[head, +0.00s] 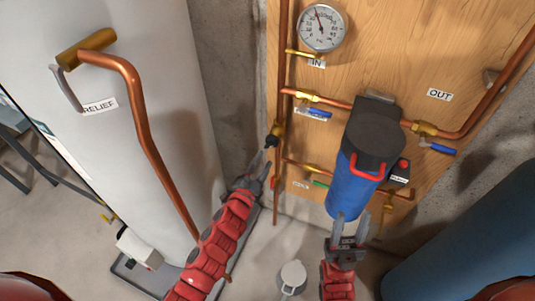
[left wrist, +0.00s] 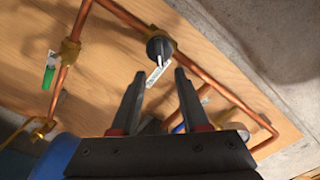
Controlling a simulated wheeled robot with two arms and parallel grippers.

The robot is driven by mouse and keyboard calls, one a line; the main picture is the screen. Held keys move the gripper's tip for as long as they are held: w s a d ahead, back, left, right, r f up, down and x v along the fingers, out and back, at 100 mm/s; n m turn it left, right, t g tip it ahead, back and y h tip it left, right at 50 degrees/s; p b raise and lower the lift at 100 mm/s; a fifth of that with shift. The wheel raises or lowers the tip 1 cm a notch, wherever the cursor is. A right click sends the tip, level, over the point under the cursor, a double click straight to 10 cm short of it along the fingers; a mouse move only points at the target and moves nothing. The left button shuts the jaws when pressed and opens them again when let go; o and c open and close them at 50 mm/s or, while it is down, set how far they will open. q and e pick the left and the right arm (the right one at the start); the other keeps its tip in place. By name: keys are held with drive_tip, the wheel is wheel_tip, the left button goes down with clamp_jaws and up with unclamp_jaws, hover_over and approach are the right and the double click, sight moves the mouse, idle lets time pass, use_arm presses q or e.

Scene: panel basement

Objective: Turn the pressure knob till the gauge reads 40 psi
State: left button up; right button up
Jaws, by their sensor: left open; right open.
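The round white pressure gauge (head: 322,27) is at the top of the wooden panel. Its needle points up and slightly left; the numbers are too small to read surely. A dark knob (head: 271,142) sits on a brass fitting on the left copper pipe. In the left wrist view the knob (left wrist: 158,46) is just beyond the fingertips, with a white tag below it. My left gripper (head: 264,163) is open just below the knob, and its fingers (left wrist: 160,73) look apart from it. My right gripper (head: 352,217) is open and empty, by the bottom of the blue filter housing.
The blue filter housing (head: 353,188) has a dark cap and red handle. Blue-handled valves and a green-handled valve (head: 321,184) are on the pipes. A white tank (head: 150,130) with a copper relief pipe (head: 141,110) stands left. A blue tank (head: 470,235) is right.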

use_arm(q)
drive_tip(key=b+v, duration=0.1)
drive_tip(key=v, duration=1)
drive_tip(key=shift+s, duration=0.3)
